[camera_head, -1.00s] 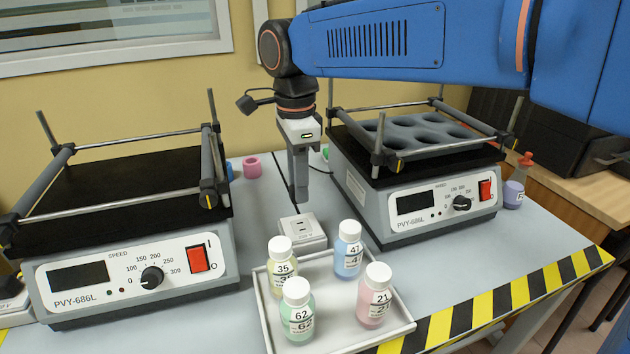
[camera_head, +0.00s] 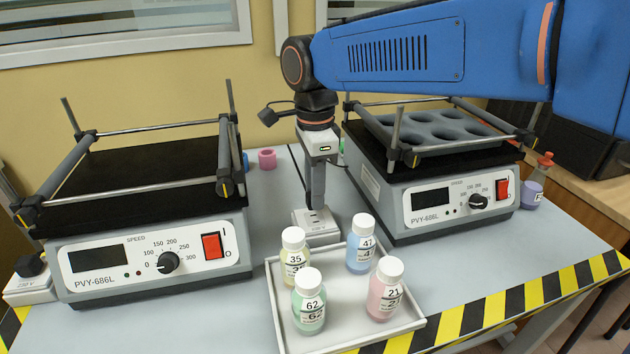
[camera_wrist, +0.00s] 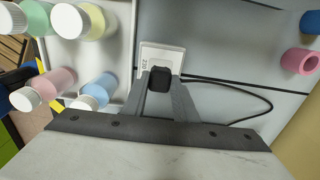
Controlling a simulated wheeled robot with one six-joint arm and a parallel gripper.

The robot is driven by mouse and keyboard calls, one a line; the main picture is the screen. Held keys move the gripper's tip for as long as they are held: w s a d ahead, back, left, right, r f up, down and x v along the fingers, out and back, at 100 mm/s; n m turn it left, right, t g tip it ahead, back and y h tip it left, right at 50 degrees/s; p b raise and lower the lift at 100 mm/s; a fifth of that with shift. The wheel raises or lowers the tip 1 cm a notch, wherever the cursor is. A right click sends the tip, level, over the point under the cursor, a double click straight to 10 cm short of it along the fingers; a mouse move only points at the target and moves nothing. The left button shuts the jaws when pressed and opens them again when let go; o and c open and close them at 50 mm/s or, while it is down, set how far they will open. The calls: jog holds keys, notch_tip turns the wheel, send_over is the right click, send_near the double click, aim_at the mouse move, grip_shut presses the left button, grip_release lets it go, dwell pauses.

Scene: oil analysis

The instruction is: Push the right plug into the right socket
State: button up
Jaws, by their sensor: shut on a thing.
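The right socket is a white box (camera_head: 321,238) on the table between the two shakers. It also shows in the wrist view (camera_wrist: 146,53), marked 220. My gripper (camera_head: 316,207) points down, with its fingertips at the top of this socket. It is shut on the right plug, a small black block between the fingertips in the wrist view (camera_wrist: 160,78). A black cable runs from there along the table. The plug overlaps the socket's near edge in the wrist view. The fingers hide it in the head view, and I cannot tell how far it sits in the socket.
A tray (camera_head: 405,336) with several capped bottles stands just in front of the socket. Shakers stand left (camera_head: 150,258) and right (camera_head: 450,203). Another white socket (camera_head: 30,290) with a black plug (camera_head: 29,265) is at the far left. A pink ring (camera_head: 267,159) lies behind.

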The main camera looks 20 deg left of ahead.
jog(key=shift+f, duration=1.2)
jog(key=shift+f, duration=0.55)
dwell(1.2)
jog(key=o, duration=1.1)
jog(key=shift+c, duration=0.2)
notch_tip(320, 180, up, 17)
jog(key=shift+r, duration=0.15)
jog(key=shift+s, duration=0.1)
